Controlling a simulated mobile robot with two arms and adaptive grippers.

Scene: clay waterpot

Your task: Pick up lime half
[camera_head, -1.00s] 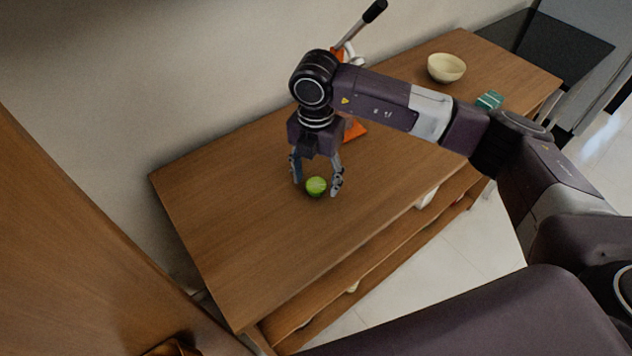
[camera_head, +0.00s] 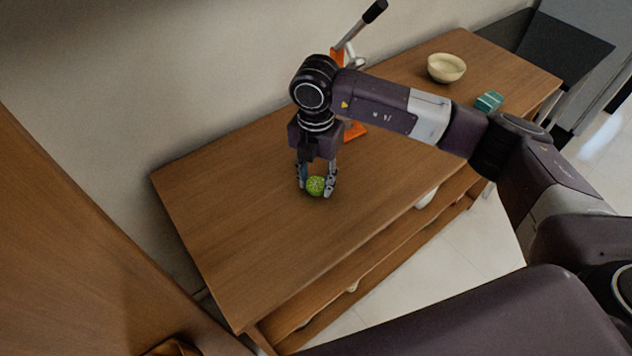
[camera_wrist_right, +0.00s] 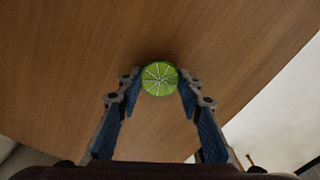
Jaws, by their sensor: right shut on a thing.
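The lime half (camera_head: 316,187) is small and green and sits at the wooden table (camera_head: 240,220), between the fingertips of my right gripper (camera_head: 316,188). The gripper points down and is shut on it. In the right wrist view the lime half (camera_wrist_right: 159,78) shows its round, pale-lined cut face between the two fingertips (camera_wrist_right: 159,85). I cannot tell whether the lime half still touches the table. My left gripper is not in view.
A cream bowl (camera_head: 446,67) and a small teal box (camera_head: 489,101) stand toward the table's far right. An orange object (camera_head: 354,131) with a dark-handled tool (camera_head: 361,24) is partly hidden behind my right arm. The table's left part is clear.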

